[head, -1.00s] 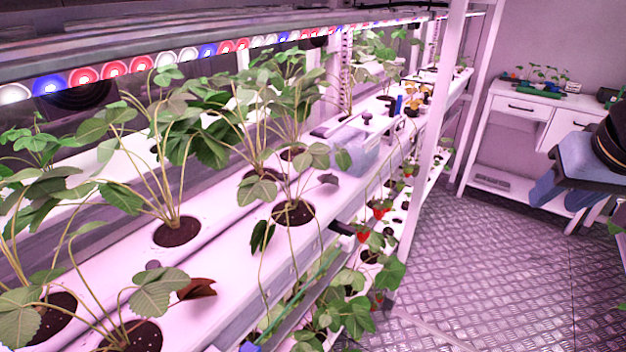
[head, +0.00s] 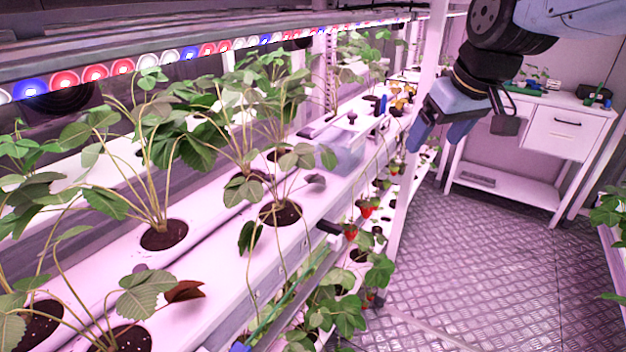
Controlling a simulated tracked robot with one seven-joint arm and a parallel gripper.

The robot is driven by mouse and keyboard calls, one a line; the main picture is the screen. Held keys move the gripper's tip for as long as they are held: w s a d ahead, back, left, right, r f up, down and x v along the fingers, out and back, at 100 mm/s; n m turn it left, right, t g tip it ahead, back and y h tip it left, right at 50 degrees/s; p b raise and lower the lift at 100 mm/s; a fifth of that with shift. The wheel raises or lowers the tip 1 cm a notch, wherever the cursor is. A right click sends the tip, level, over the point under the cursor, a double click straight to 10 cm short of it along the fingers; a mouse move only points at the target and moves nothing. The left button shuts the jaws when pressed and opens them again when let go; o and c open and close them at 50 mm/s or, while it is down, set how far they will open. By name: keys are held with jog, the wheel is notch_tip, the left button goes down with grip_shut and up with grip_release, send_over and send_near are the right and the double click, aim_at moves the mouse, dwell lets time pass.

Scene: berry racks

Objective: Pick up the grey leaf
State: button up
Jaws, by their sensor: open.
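A small grey leaf (head: 316,180) shows at the right side of a potted strawberry plant, near the outer edge of the white growing rack (head: 215,275). It is close to the soil-filled hole (head: 281,214) of that plant. I cannot tell whether it lies loose or hangs on a stem. My gripper (head: 441,138) has blue fingers, points down and is open and empty. It is in front of the white rack post, to the upper right of the leaf and well apart from it.
A reddish-brown leaf (head: 185,291) lies at the rack's near edge. A translucent box (head: 341,160) sits behind the grey leaf. Strawberry plants with red berries (head: 366,209) hang on the lower tier. The white rack post (head: 412,165) stands near my gripper. The metal floor (head: 490,270) is clear.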

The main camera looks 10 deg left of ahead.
aim_at(317, 173)
jog(key=w+a+f+n+g+y, duration=0.1)
jog(key=w+a+n, duration=0.15)
jog(key=a, duration=0.65)
jog(key=w+a+f+n+g, duration=0.1)
jog(key=w+a+f+n, duration=0.15)
jog(key=a, duration=0.65)
jog(key=shift+y, duration=0.3)
jog(key=x, duration=1.2)
jog(key=shift+w+a+f, duration=0.1)
jog(key=shift+w+f, duration=0.15)
jog(key=shift+f, duration=0.05)
jog(key=shift+c, duration=0.3)
jog(key=c, duration=0.8)
